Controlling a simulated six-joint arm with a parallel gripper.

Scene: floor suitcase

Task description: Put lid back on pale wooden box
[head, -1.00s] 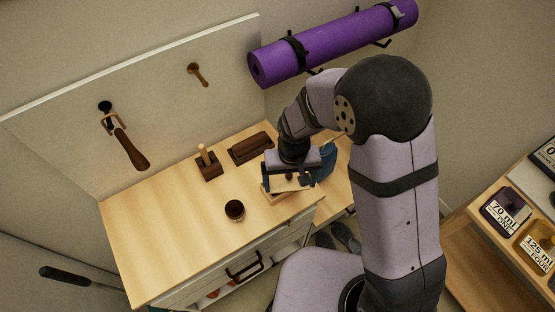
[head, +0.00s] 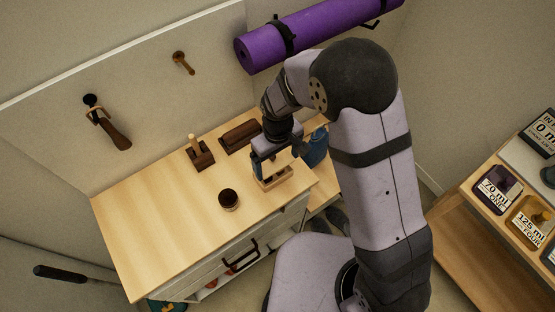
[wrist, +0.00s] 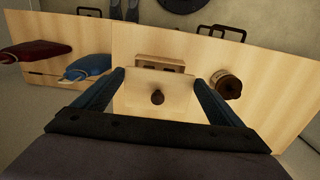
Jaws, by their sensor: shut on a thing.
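The pale wooden box (head: 275,184) stands on the light wood cabinet top near its right front part. In the wrist view the box (wrist: 160,63) shows just beyond the lid. The lid (wrist: 140,90) is a pale flat panel with a dark round knob (wrist: 157,97). My gripper (wrist: 158,78) has its blue fingers on both sides of the lid and is shut on it. In the head view my gripper (head: 277,164) is over the box, with the lid (head: 283,160) partly hidden. The lid seems apart from the box; the exact gap is unclear.
A dark-topped round jar (head: 229,199) stands left of the box. A dark wooden block (head: 240,136) and a peg stand (head: 199,155) are behind. A blue object (head: 315,147) is close on the right. The cabinet top's left part is clear.

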